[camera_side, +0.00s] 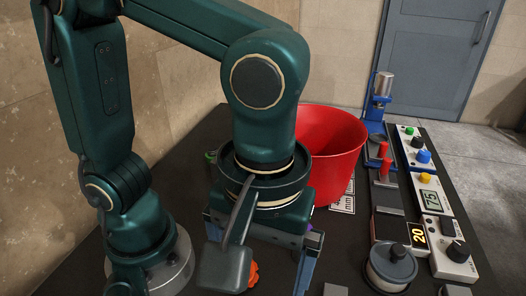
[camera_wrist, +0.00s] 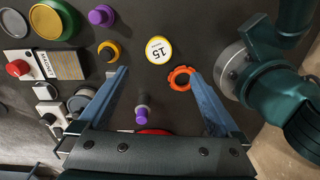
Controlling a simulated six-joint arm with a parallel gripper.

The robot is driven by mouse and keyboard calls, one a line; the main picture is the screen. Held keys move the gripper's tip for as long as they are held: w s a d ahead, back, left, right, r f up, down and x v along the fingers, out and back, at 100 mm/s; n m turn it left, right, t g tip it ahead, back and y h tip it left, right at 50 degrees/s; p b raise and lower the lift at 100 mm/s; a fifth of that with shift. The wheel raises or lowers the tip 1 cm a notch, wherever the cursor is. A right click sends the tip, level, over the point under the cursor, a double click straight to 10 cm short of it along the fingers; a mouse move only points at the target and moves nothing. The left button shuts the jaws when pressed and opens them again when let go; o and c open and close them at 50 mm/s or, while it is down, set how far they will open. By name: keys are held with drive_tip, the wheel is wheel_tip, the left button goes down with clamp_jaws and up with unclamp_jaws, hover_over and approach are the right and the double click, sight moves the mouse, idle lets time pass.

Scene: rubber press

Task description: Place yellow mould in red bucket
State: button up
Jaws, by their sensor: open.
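The red bucket (camera_side: 330,150) stands upright behind my gripper in the side view, partly hidden by my arm. My gripper (camera_wrist: 158,73) points down with its fingers wide apart and nothing between them. In the wrist view a small yellow ring-shaped piece (camera_wrist: 108,50) with a dark middle lies just left of the left fingertip. I cannot tell for sure which is the yellow mould. Neither shows clearly in the side view.
A yellow-edged disc marked 15 (camera_wrist: 158,49) and an orange toothed ring (camera_wrist: 182,78) lie near the fingertips. Purple pieces (camera_wrist: 102,15) stand nearby. Control boxes (camera_side: 431,194) and a blue press (camera_side: 378,98) line the right side of the dark table.

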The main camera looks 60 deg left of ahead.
wheel_tip(320, 180, down, 12)
drive_tip(key=shift+a+f, duration=0.1)
drive_tip(key=shift+f, duration=0.05)
clamp_jaws()
idle(0.6)
